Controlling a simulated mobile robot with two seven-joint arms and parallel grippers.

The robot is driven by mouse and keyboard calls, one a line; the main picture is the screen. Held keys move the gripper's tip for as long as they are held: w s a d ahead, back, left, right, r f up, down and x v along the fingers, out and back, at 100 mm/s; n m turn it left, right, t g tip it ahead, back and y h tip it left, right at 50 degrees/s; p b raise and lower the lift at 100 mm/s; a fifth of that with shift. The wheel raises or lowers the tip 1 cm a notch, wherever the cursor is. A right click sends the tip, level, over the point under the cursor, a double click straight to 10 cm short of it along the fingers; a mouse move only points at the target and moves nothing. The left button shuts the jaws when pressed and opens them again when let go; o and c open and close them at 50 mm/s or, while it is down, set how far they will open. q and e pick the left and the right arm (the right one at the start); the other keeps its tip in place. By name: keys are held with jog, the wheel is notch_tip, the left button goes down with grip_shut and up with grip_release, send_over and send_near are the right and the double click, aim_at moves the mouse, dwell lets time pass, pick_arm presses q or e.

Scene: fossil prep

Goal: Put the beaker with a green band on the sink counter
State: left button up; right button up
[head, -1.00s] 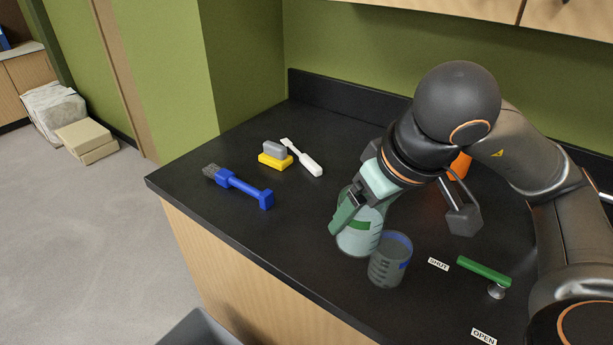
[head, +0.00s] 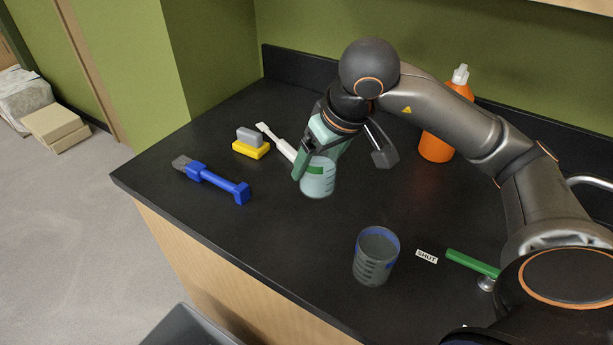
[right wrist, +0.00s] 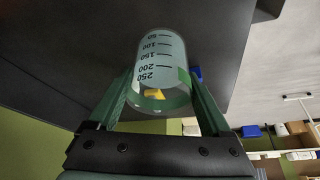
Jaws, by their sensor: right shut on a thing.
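The beaker with a green band (head: 318,181) is a clear, pale beaker on or just above the black counter, near the white tool; whether it touches the counter I cannot tell. My right gripper (head: 308,166) is shut on it from above. In the right wrist view the beaker (right wrist: 160,62), with graduation marks, sits between the two green fingers of the right gripper (right wrist: 164,95). The black counter (head: 290,250) carries a green tap lever (head: 472,262) at the right. My left gripper is not in view.
A blue-banded beaker (head: 376,258) stands near the front edge. A blue brush (head: 215,181), a yellow and grey block (head: 251,146) and a white tool (head: 275,142) lie at the left. An orange bottle (head: 437,143) stands behind my right arm. The counter's middle is clear.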

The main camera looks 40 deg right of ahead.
jog(key=shift+w+d+p+x, duration=0.1)
jog(key=shift+d+x, duration=0.1)
jog(key=shift+x, duration=1.45)
jog(key=shift+w+d+p+x, duration=0.15)
jog(key=shift+d+x, duration=0.1)
jog(key=shift+x, duration=1.45)
jog(key=shift+w+d+p+x, duration=0.1)
jog(key=shift+d+x, duration=0.1)
jog(key=shift+x, duration=1.45)
jog(key=shift+f, duration=0.1)
jog(key=o, duration=1.3)
jog(key=shift+s+r, duration=0.15)
jog(key=shift+r, duration=0.4)
jog(key=v, duration=1.1)
jog(key=shift+s+r, duration=0.15)
jog(key=shift+r, duration=0.05)
